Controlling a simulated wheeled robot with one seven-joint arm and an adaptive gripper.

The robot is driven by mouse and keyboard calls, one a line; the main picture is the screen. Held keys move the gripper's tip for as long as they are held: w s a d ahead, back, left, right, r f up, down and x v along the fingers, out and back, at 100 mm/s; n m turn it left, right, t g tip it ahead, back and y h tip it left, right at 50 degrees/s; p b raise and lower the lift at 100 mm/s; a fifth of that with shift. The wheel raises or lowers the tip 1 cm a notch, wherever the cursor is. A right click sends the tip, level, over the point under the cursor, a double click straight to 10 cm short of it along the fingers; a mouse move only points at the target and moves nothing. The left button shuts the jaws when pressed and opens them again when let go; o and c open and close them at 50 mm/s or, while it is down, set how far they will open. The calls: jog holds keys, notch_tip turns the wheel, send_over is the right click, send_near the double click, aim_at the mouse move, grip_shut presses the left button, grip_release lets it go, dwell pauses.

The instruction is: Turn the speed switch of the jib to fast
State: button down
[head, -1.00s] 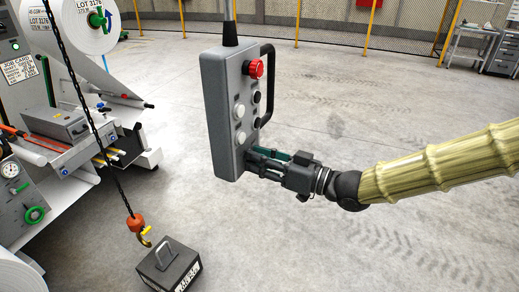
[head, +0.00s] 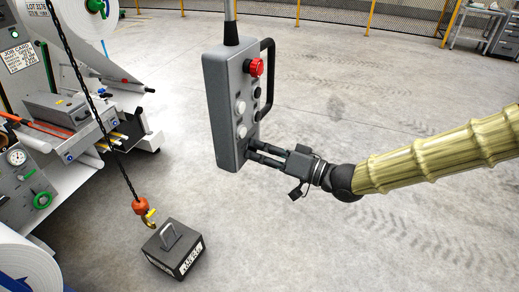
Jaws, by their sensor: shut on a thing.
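The grey pendant box (head: 220,110) hangs upright from a pole in the upper middle of the head view. Its face has a red mushroom button (head: 256,67), white buttons (head: 240,106) on the left and black ones (head: 257,116) on the right, with a black handle (head: 270,75) along its side. My gripper (head: 252,150) reaches in from the right, its fingertips at the low end of this face. It is shut on what seems to be the speed switch, which the fingers hide. Its setting cannot be read.
A hoist chain (head: 95,100) with an orange hook block (head: 141,206) hangs left of the pendant. A dark weight (head: 174,249) with a handle sits on the floor below. A machine (head: 60,110) fills the left side.

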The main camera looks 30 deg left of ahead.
dwell(0.3)
jog(key=c, duration=1.2)
grip_release()
jog(key=w+d, duration=0.1)
jog(key=d, duration=1.1)
jog(key=shift+w, duration=0.2)
